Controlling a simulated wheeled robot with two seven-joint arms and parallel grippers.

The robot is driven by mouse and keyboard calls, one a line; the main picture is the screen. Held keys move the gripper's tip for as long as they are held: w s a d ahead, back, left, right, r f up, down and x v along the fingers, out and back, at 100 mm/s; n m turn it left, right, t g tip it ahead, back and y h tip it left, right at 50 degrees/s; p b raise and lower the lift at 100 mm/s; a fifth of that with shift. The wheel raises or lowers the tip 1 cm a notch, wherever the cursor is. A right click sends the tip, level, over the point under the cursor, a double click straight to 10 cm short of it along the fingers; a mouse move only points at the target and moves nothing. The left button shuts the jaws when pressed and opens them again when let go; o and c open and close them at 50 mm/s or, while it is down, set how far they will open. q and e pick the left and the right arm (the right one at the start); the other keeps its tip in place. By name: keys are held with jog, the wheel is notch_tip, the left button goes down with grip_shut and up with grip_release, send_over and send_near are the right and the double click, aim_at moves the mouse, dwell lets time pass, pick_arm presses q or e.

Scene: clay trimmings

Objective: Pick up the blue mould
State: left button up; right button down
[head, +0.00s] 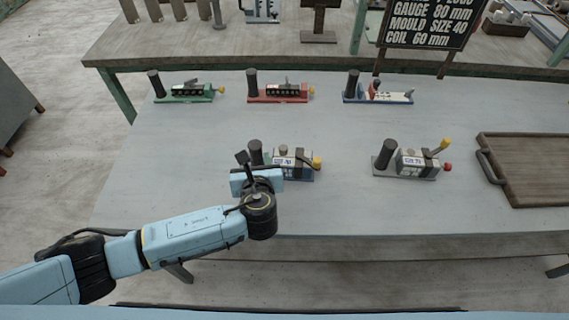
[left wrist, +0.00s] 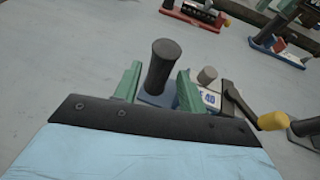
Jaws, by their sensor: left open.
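A mould with a slate-blue base (left wrist: 152,97), a black upright handle (left wrist: 162,66) and a white block labelled 40 stands at the table's front middle; it also shows in the head view (head: 293,163), partly hidden by my left arm. My left gripper (head: 250,160) is open, its two green fingers in the left wrist view (left wrist: 158,90) standing on either side of the handle, with gaps showing. I cannot tell how deep the handle sits between them. Another mould with a blue and white base (head: 379,97) stands at the back. My right gripper is out of view.
A green-based mould (head: 185,97) and a red-based mould (head: 280,98) stand in the back row. A grey-based mould (head: 408,163) with yellow and red knobs is to the right. A brown tray (head: 530,199) lies at the far right. A black sign (head: 432,22) stands behind.

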aim_at(256, 157)
pick_arm(q)
jog(key=x, duration=0.2)
jog(key=b+x, duration=0.1)
jog(key=x, duration=0.2)
jog(key=shift+d+f, duration=0.25)
jog(key=shift+f, duration=0.1)
jog(key=shift+s, duration=0.1)
grip_shut()
jog(key=shift+r, duration=0.1)
